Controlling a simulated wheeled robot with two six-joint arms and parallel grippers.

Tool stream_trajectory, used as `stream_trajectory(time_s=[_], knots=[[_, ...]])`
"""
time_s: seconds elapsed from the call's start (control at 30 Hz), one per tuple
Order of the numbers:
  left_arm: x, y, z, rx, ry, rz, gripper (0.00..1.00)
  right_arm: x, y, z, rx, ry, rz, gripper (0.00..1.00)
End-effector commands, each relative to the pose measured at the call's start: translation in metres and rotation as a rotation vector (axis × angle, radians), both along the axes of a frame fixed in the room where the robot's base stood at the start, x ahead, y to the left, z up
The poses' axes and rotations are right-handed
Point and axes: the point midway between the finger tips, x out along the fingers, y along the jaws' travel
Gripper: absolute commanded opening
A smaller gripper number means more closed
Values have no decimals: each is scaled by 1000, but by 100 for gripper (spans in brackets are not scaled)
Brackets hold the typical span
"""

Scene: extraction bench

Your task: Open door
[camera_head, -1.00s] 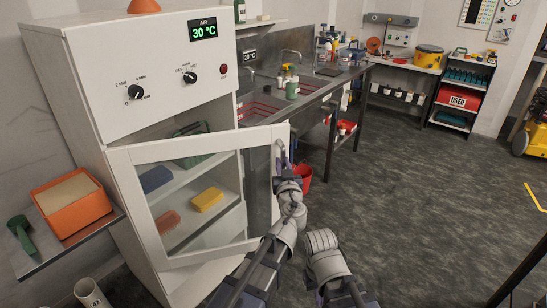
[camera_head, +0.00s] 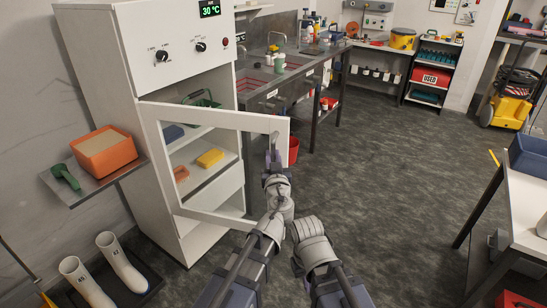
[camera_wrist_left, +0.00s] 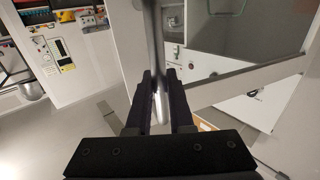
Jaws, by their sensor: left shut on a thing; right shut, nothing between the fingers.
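The white cabinet (camera_head: 160,76) stands at the left with its framed glass door (camera_head: 215,112) swung partly open. The door's left edge is by the cabinet's left front edge, and its free edge stands out to the right. My left gripper (camera_head: 272,155) is shut on the door handle (camera_head: 275,138) near that edge. In the left wrist view the handle (camera_wrist_left: 158,55) is an upright metal bar between the fingers (camera_wrist_left: 160,105). Shelves with a yellow item (camera_head: 209,158) and a green item show inside. My right arm shows at the bottom centre, but its fingers are not visible.
A side shelf (camera_head: 110,178) holds an orange box (camera_head: 104,152) and a green scoop (camera_head: 65,176). White boots (camera_head: 120,262) stand below it. A sink bench (camera_head: 290,65) is behind the door, with a red bucket (camera_head: 293,150) beneath. Grey floor is clear right of the door.

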Motion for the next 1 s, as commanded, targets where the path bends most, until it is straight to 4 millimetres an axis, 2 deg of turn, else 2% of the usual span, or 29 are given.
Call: stream_trajectory(time_s=[0.53, 0.57, 0.8, 1.0], knots=[[0, -1, 0, 0, 0, -5, 0, 0, 0, 0, 0, 0, 0, 0], [0, -1, 0, 0, 0, -5, 23, 0, 0, 0, 0, 0, 0, 0], [0, 0, 0, 0, 0, -2, 50, 0, 0, 0, 0, 0, 0, 0], [0, 1, 0, 0, 0, -1, 50, 0, 0, 0, 0, 0, 0, 0]])
